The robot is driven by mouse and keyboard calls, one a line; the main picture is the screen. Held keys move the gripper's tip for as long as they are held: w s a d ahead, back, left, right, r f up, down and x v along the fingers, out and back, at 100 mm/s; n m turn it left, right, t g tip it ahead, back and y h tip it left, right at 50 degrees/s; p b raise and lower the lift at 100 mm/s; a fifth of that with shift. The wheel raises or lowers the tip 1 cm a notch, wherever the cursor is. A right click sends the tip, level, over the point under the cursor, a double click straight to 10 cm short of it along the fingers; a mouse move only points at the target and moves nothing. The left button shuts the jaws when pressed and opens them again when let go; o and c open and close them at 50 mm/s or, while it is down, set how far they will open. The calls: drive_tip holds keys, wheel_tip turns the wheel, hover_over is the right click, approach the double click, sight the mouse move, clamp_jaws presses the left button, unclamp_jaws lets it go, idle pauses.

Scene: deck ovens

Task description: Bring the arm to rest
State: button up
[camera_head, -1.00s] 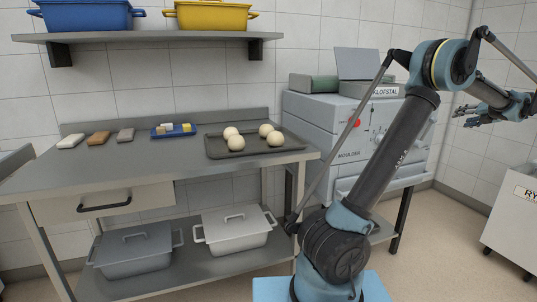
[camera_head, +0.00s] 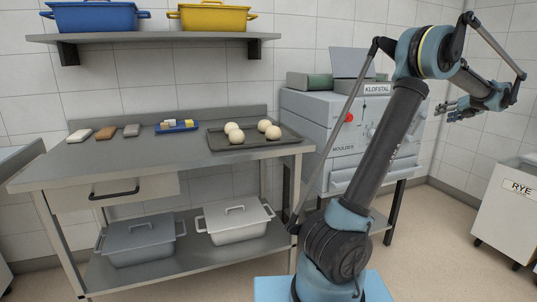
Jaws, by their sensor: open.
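My arm rises from the blue base at the lower right, in front of the moulder. Its upper link leans to the right, and the forearm bends over further right. My gripper (camera_head: 458,109) is at the end of the forearm, in the air in front of the tiled wall. Its fingers look spread and hold nothing. It touches no surface.
A steel bench (camera_head: 70,167) stands left with a dark tray (camera_head: 283,146) of dough balls. A moulder (camera_head: 313,132) stands behind my arm. A bin marked RYE (camera_head: 502,215) is at right. A shelf (camera_head: 150,38) with blue and yellow pots hangs above. Floor between moulder and bin is clear.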

drive_tip(key=a+f+n+g+y, duration=0.15)
drive_tip(key=a+n, duration=0.55)
drive_tip(key=a, duration=1.2)
drive_tip(key=a+n+g+y, duration=0.1)
drive_tip(key=a+n+g, duration=0.4)
drive_tip(key=a, duration=1.4)
drive_tip(key=s+a+f+n+g+h, duration=0.1)
drive_tip(key=s+a+f+n, duration=0.4)
drive_tip(key=s+a+n, duration=0.55)
drive_tip(key=s+a+f+n+g+h, duration=0.1)
drive_tip(key=s+a+f+n, duration=0.5)
drive_tip(key=a, duration=0.7)
drive_tip(key=s+a+f+n+h, duration=0.1)
drive_tip(key=s+a+f+n, duration=0.1)
drive_tip(key=s+f+n, duration=0.3)
drive_tip(key=s+a+f+n+g+h, duration=0.1)
drive_tip(key=s+a+f+n, duration=0.2)
drive_tip(key=s+f+n, duration=0.3)
drive_tip(key=s+f, duration=0.3)
drive_tip(key=s, duration=0.4)
drive_tip(key=shift+n+g, duration=0.25)
